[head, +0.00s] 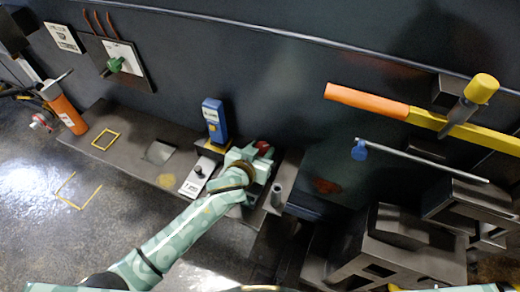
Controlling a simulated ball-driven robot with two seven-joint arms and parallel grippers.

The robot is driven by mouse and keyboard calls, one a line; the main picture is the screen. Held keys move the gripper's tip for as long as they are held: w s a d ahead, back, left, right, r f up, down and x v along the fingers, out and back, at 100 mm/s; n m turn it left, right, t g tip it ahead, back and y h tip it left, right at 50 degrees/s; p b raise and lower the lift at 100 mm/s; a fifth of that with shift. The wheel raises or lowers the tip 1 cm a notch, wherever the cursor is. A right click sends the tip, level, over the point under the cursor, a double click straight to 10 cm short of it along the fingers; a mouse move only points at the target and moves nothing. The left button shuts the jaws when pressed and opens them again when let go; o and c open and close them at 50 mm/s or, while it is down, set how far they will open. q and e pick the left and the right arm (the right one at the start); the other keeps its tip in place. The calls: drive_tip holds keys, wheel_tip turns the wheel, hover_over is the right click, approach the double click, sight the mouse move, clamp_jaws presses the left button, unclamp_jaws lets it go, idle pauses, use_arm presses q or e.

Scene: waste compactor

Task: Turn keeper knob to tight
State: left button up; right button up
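My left arm comes in from the bottom and its gripper (254,156) is over the right part of the dark bench. Its wrist hides much of what lies below, and I cannot tell whether the fingers are open or shut. A small black knob (198,170) sits on a white labelled plate (190,187) just left of my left wrist, apart from it. A yellow cylindrical knob (482,88) stands on a shaft over the yellow-orange bar at upper right, far from the gripper. I cannot tell for sure which one is the keeper knob. No label reads clearly. My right gripper is not in view.
A blue device with a yellow base (214,121) stands behind the white plate. A grey upright tube (276,194) is right of my wrist. An orange-yellow bar (367,101) and a blue-ended rod (420,160) extend at right. An orange cylinder (64,108) stands at left.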

use_arm(q)
drive_tip(key=shift+a+r+m+g+h+p, duration=0.15)
drive_tip(key=shift+m+h+p, duration=0.2)
drive_tip(key=shift+p, duration=0.2)
drive_tip(key=shift+r+m+g+h+p, duration=0.15)
drive_tip(key=shift+m+h+p, duration=0.15)
drive_tip(key=shift+p, duration=0.2)
drive_tip(key=shift+w+a+f+m+g+h+p, duration=0.1)
drive_tip(key=shift+w+a+m+g+h+p, duration=0.1)
drive_tip(key=shift+m+g+h+p, duration=0.45)
drive_tip(key=shift+w+m+h, duration=0.1)
drive_tip(key=shift+m+h, duration=0.4)
drive_tip(key=shift+f+m+g+h, duration=0.1)
drive_tip(key=shift+m+g+h, duration=0.2)
drive_tip(key=shift+m+g, duration=0.2)
drive_tip(key=shift+w+a+f+m+g+h+b, duration=0.15)
drive_tip(key=shift+m+g+h+b, duration=0.15)
drive_tip(key=shift+m+g+h, duration=0.4)
drive_tip(key=shift+m+g+h+b, duration=0.5)
drive_tip(key=shift+m+g+b, duration=0.4)
drive_tip(key=shift+m+g, duration=0.1)
drive_tip(key=shift+m+g+h+b, duration=0.3)
drive_tip(key=shift+m+g+b, duration=0.25)
drive_tip(key=shift+m+b, duration=0.05)
